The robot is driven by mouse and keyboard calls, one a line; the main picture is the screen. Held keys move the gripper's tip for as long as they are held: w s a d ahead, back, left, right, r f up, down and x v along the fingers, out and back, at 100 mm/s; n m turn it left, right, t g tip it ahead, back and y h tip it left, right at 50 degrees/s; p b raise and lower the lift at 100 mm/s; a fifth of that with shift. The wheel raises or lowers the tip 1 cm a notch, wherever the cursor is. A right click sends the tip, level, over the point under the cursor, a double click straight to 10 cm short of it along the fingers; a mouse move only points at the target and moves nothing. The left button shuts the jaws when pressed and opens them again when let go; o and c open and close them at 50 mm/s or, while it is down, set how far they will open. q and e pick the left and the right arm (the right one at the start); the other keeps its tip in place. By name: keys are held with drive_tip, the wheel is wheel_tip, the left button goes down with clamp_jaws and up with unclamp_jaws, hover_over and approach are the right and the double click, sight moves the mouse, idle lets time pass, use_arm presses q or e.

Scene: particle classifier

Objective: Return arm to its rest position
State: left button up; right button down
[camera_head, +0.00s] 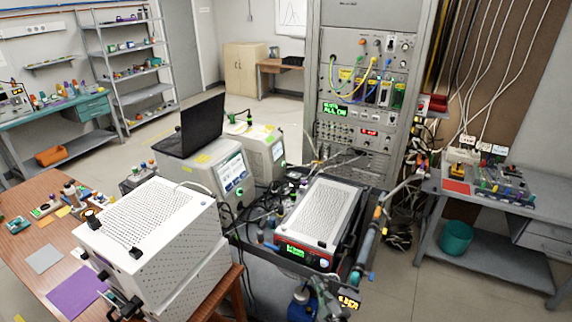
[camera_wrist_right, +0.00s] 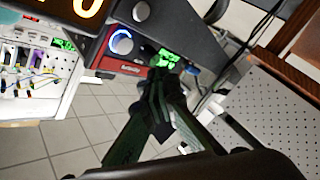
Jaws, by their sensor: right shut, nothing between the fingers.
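My right gripper (camera_wrist_right: 166,88) shows in the right wrist view with its dark fingers together and nothing between them. In the head view it is a small dark shape (camera_head: 324,289) low in the middle, in front of the red-fronted instrument (camera_head: 305,258). In the wrist view the fingertips overlap the instrument's front (camera_wrist_right: 130,72) in the picture, near a blue-ringed knob and a green display; I cannot tell whether they touch. An orange lit display (camera_head: 348,301) is close by the gripper. I cannot make out my left gripper in either view.
White perforated boxes (camera_head: 150,225) stand on the wooden table at the left. A black laptop (camera_head: 195,125) sits on a white instrument. A tall grey rack (camera_head: 365,80) stands behind. A grey workbench (camera_head: 480,205) with a teal bin (camera_head: 457,238) is at the right.

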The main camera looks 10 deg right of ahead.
drive_tip(key=s+d+f+m+g+h, duration=0.1)
drive_tip(key=s+d+f+m+g, duration=0.15)
drive_tip(key=s+f, duration=0.8)
drive_tip(key=s+d+f+m+g+h, duration=0.1)
drive_tip(key=s+d+f+m+g, duration=0.35)
drive_tip(key=f, duration=1.05)
drive_tip(key=s+d+f+n+g+h, duration=0.1)
drive_tip(key=s+d+f, duration=0.1)
drive_tip(key=s+f, duration=0.95)
drive_tip(key=s+d+f+m+g, duration=0.1)
drive_tip(key=s+f, duration=0.4)
drive_tip(key=s, duration=0.7)
drive_tip(key=s+d+f+m+g, duration=0.2)
drive_tip(key=s+f+g, duration=0.2)
drive_tip(key=s, duration=0.9)
drive_tip(key=s+d+f+m+g, duration=0.1)
drive_tip(key=s+d+f+g, duration=0.1)
drive_tip(key=s+f, duration=0.5)
drive_tip(key=s+g, duration=0.1)
drive_tip(key=s, duration=0.5)
drive_tip(key=shift+s+f+m+h, duration=0.15)
drive_tip(key=shift+f+m+h, duration=0.25)
drive_tip(key=shift+d, duration=0.1)
